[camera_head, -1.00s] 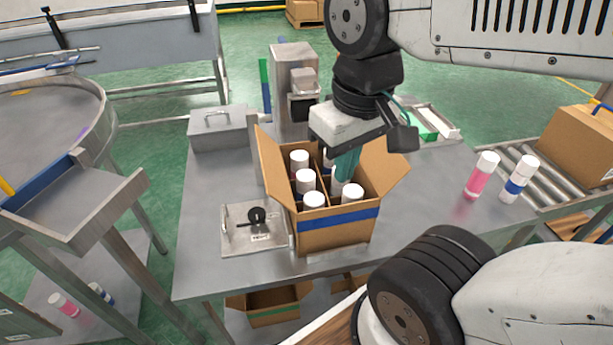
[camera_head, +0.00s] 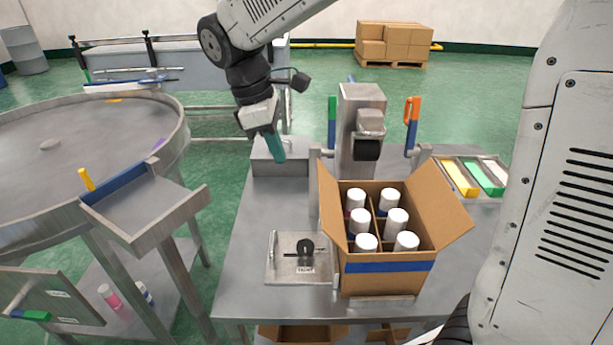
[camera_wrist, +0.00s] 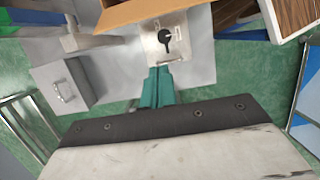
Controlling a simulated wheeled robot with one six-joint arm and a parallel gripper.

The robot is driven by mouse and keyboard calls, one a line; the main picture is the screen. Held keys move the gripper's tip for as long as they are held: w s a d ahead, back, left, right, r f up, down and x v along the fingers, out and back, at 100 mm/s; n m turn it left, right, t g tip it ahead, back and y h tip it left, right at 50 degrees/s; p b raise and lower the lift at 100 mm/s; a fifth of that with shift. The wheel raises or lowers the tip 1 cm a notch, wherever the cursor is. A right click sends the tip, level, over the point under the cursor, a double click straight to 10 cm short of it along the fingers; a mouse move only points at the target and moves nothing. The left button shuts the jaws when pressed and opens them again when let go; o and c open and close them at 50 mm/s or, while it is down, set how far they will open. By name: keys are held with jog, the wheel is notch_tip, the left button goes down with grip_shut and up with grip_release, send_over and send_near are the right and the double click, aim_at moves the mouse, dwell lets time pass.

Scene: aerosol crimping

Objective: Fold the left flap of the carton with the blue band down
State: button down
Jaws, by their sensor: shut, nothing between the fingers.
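The carton with the blue band (camera_head: 388,267) stands on the metal table, holding several white-capped cans (camera_head: 396,220) between dividers. Its left flap (camera_head: 328,207) stands up, leaning slightly outward. Its right flap (camera_head: 441,205) is spread outward. My gripper (camera_head: 279,158), with teal fingers, is shut and empty. It is left of the carton and apart from it, in front of the grey lidded box in the picture. In the wrist view the closed fingers (camera_wrist: 157,80) point toward the table, and a brown edge of the carton (camera_wrist: 140,12) shows at the top.
A metal plate with a black knob (camera_head: 290,265) lies left of the carton. The grey lidded box (camera_head: 283,162) and a metal machine (camera_head: 360,120) stand behind. A tray of coloured strips (camera_head: 472,178) is at the back right. A round table (camera_head: 60,140) stands left.

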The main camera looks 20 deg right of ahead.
aim_at(330, 201)
jog(key=x, duration=1)
jog(key=shift+s+d+r, duration=0.3)
jog(key=shift+d+r, duration=0.25)
jog(key=shift+d, duration=0.25)
jog(key=shift+s+d+r, duration=0.3)
jog(key=shift+d+r, duration=0.25)
jog(key=shift+d, duration=0.2)
jog(key=shift+r, duration=0.1)
